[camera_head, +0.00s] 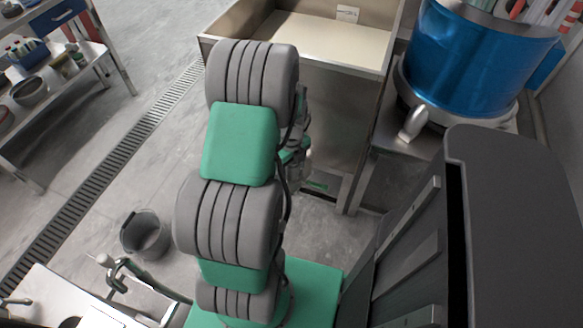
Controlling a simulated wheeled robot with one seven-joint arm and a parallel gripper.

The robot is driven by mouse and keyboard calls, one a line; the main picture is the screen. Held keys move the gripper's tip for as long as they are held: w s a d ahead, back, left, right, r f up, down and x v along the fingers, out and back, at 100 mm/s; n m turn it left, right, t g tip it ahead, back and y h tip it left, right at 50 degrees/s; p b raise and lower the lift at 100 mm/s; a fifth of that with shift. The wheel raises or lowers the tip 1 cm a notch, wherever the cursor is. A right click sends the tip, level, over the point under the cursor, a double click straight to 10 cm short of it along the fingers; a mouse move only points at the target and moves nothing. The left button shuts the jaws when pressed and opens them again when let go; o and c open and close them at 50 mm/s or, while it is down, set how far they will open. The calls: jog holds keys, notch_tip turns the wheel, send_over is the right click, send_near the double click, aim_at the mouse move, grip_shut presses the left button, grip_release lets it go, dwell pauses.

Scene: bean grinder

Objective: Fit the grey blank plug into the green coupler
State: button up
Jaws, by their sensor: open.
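I cannot make out the grey blank plug or the green coupler in the head view. My own grey and green arm fills the middle of the picture and hides what lies behind it. Some grey and green parts show past the arm's right side, in front of the steel cabinet, but they are too small and covered to tell apart. I cannot see my gripper's fingertips.
A steel basin (330,38) stands behind my arm. A blue drum (478,62) sits on a steel stand at right. A bucket (146,236) stands on the floor at left, near a drain grate (95,170). A steel bench (62,296) is lower left. Floor between is clear.

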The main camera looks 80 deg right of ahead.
notch_tip(320, 180, up, 8)
jog(key=shift+f+p, duration=0.1)
jog(key=shift+p, duration=0.45)
